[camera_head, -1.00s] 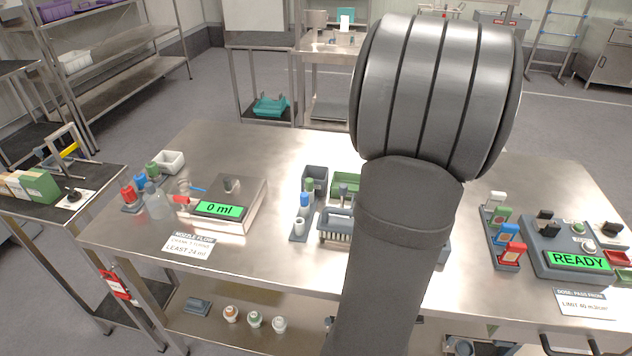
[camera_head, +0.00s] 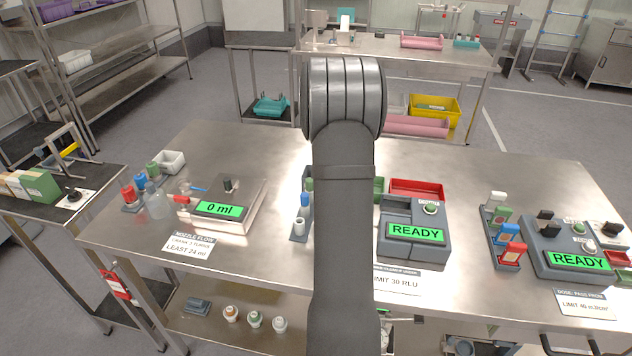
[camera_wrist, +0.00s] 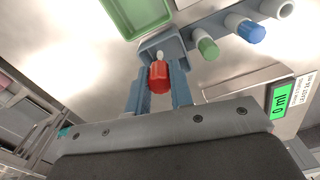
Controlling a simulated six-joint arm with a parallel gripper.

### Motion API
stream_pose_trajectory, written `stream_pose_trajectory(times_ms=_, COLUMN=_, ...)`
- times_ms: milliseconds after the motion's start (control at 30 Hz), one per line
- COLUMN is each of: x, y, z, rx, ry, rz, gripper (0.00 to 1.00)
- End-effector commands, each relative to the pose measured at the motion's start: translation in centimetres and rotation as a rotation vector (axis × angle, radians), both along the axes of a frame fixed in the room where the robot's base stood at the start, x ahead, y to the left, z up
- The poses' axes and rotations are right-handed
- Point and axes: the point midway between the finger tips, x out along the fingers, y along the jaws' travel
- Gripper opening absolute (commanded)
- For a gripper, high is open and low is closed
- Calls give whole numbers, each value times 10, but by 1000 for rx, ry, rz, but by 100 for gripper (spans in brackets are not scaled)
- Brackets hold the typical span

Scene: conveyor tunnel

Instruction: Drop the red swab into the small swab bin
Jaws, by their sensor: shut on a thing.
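My gripper (camera_wrist: 158,92) is shut on the red swab (camera_wrist: 160,77) in the wrist view. The swab's red end sits between the two grey-blue fingers, and its pale tip points toward the small swab bin (camera_wrist: 146,50). The bin is a small grey-blue open box, and the tip lines up with its opening in this view; I cannot tell the height between them. In the head view my arm hides the gripper, the swab and most of the bin.
A swab rack with a green swab (camera_wrist: 207,48) and a blue swab (camera_wrist: 250,31) stands right beside the bin. A green tray (camera_wrist: 112,22) lies on its other side. In the head view a READY device (camera_head: 415,215) and a red tray (camera_head: 430,196) stand right of my arm.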

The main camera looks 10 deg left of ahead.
Motion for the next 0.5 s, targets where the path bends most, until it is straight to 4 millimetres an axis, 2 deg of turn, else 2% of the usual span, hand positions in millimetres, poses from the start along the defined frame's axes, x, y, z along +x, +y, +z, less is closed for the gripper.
stream_pose_trajectory(times_ms=100, x=2, y=9, z=-5, rx=0, ry=0, rz=1, gripper=0)
stream_pose_trajectory(times_ms=500, x=2, y=9, z=-47, rx=0, ry=3, rz=0, gripper=0)
